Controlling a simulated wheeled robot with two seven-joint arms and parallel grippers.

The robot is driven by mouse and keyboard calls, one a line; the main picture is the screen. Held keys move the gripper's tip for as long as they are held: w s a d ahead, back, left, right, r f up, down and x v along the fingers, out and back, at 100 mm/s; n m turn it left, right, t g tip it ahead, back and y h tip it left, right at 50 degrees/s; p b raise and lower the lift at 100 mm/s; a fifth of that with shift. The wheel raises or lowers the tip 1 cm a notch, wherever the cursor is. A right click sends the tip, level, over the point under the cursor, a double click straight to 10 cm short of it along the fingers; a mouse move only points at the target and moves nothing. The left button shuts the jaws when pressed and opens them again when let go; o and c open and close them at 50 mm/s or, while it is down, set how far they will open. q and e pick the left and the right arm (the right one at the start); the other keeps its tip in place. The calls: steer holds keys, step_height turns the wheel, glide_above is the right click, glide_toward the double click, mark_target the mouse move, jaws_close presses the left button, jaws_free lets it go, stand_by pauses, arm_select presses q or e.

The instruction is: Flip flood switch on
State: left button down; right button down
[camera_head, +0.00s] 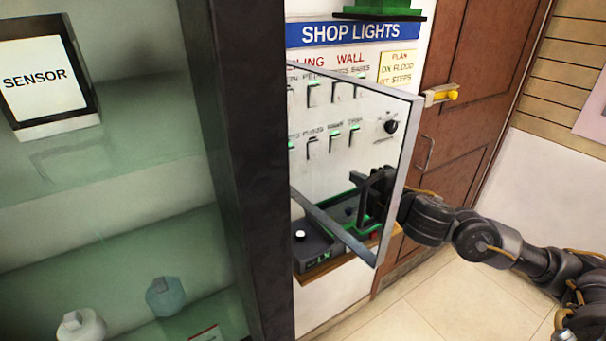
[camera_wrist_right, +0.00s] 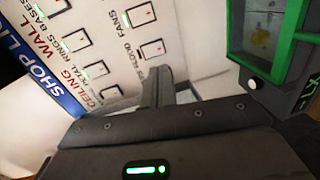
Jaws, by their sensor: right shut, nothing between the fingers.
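The white shop lights panel (camera_head: 372,155) carries two rows of small switches. In the lower row, the flood switch (camera_head: 313,148) appears under a blurred label, and its setting is too small to tell. In the right wrist view the flood switch (camera_wrist_right: 153,48) sits beside the word FLOOD, just beyond my fingertips. My right gripper (camera_head: 368,190) is shut and empty, in front of the lower part of the panel, below and right of the switch. Its dark fingers also show in the wrist view (camera_wrist_right: 158,82), partly covering the panel. My left gripper is not in view.
A clear framed pane (camera_head: 410,150) stands out in front of the panel, close to my right arm. Below are a shelf with a dark device (camera_head: 312,250) and a green-edged tray. A dark post (camera_head: 245,150) and glass shelves stand left. A brown door (camera_head: 465,90) is right.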

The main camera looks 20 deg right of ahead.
steer(key=shift+s+a+r+n, duration=0.2)
steer(key=shift+s+a+n, duration=0.2)
steer(key=shift+a+n, duration=0.2)
steer(key=shift+w, duration=0.15)
steer(key=w+a+f+p, duration=0.1)
steer(key=w+p, duration=0.3)
steer(key=w, duration=0.9)
steer(key=shift+w+a+f, duration=0.3)
steer(key=shift+a+f, duration=0.05)
steer(key=shift+a, duration=0.2)
